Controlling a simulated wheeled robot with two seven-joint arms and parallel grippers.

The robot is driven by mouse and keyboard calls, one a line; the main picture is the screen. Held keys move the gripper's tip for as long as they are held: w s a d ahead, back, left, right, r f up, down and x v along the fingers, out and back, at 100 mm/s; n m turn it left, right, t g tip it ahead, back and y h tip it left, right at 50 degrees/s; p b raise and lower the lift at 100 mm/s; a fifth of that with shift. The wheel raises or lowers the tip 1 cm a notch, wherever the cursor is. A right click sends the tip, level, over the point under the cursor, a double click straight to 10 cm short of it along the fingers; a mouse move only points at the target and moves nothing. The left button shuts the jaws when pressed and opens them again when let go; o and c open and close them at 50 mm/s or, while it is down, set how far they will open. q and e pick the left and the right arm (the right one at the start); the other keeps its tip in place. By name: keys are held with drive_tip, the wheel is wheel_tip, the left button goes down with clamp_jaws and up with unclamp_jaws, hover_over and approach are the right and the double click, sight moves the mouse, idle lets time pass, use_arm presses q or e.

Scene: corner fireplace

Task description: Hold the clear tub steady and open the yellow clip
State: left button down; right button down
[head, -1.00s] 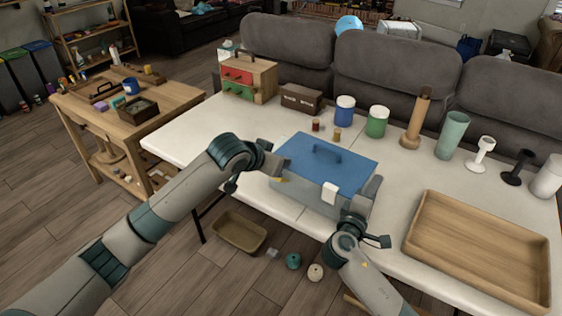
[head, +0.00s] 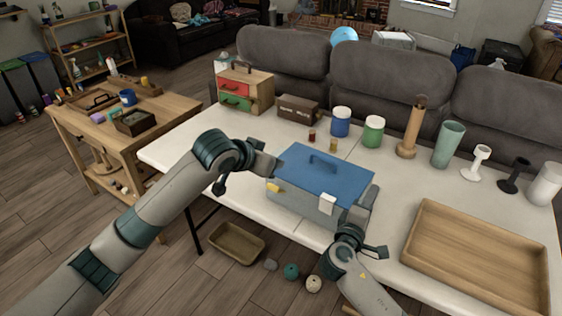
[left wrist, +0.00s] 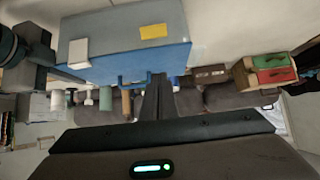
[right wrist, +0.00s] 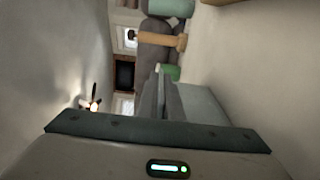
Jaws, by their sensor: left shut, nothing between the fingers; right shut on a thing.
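The clear tub (head: 300,205) is greyish, with a blue lid (head: 318,176) and handle, near the table's front edge. The yellow clip (head: 273,188) is on its front, left side; in the left wrist view the yellow clip (left wrist: 154,31) lies below the lid rim, not over it. A white clip (head: 327,204) overlaps the lid rim to the right. My left gripper (head: 277,166) is shut and empty, by the lid's left edge above the yellow clip. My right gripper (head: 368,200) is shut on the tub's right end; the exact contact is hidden.
A wooden tray (head: 480,255) lies on the right of the table. Blue (head: 341,121) and green (head: 373,131) jars, two small jars and a brown box (head: 298,108) stand behind the tub. A bin (head: 237,243) and balls are on the floor. The table left of the tub is clear.

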use_arm(q)
drive_tip(key=shift+s+a+r, duration=0.3)
drive_tip(key=shift+s+a, duration=0.2)
drive_tip(key=shift+s, duration=0.25)
drive_tip(key=shift+s+a+r, duration=0.25)
drive_tip(key=shift+s+a, duration=0.25)
drive_tip(key=shift+s, duration=0.2)
drive_tip(key=shift+s+a+r, duration=0.3)
drive_tip(key=shift+s+a, duration=0.2)
drive_tip(key=shift+s, duration=0.25)
use_arm(e)
drive_tip(key=c, duration=1.8)
unclamp_jaws()
drive_tip(key=shift+c, duration=0.2)
drive_tip(key=o, duration=0.6)
drive_tip(key=shift+c, duration=0.2)
drive_tip(key=v, duration=1.2)
drive_tip(key=shift+s+f, duration=0.1)
